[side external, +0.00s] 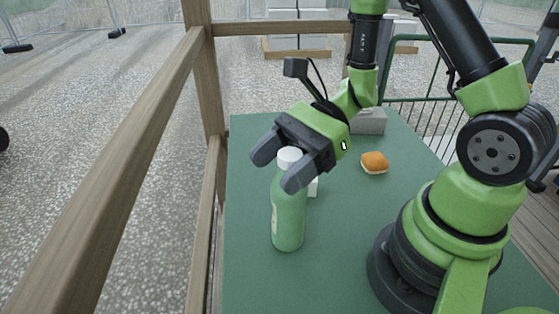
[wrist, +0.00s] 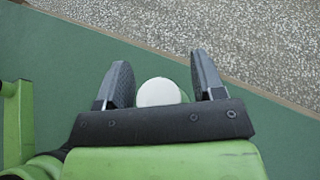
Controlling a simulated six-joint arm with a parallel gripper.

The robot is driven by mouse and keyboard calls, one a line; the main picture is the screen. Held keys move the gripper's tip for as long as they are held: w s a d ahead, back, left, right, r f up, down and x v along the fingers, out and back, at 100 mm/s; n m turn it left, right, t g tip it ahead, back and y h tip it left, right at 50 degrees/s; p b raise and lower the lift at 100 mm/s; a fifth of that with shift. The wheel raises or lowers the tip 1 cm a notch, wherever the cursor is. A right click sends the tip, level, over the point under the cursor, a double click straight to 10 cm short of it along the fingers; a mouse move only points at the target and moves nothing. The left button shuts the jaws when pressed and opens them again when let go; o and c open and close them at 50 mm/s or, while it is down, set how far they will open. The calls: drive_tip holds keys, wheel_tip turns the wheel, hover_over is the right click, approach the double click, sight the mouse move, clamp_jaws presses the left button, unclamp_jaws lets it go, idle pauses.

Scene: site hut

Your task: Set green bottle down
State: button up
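The green bottle (side external: 288,215) with a white cap stands upright on the green table (side external: 345,240), near its left edge. My gripper (side external: 274,172) is open around the cap, one finger on each side. In the wrist view, the white cap (wrist: 158,93) sits between the two fingers of my gripper (wrist: 160,62). A gap shows on the right of the cap, and the left finger is very close to it. The bottle's body is hidden below the cap in the wrist view.
A small bun (side external: 374,162) lies on the table right of the bottle. A grey block (side external: 369,122) is at the back. A white object (side external: 313,188) is partly hidden behind the bottle. A wooden railing (side external: 135,130) runs along the left. The table front is clear.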

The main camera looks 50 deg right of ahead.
drive_tip(key=shift+r, duration=0.1)
drive_tip(key=shift+r, duration=0.1)
drive_tip(key=v, duration=1.2)
drive_tip(key=s+a+r+n+t+h, duration=0.2)
drive_tip(key=r+n+h, duration=0.3)
drive_tip(key=n, duration=0.3)
drive_tip(key=s+a+r+n+t+h, duration=0.2)
drive_tip(key=r+n+h, duration=0.3)
drive_tip(key=n, duration=0.3)
drive_tip(key=shift+s+a+n+h, duration=0.15)
drive_tip(key=shift+s+n+h, duration=0.35)
drive_tip(key=shift+s, duration=0.4)
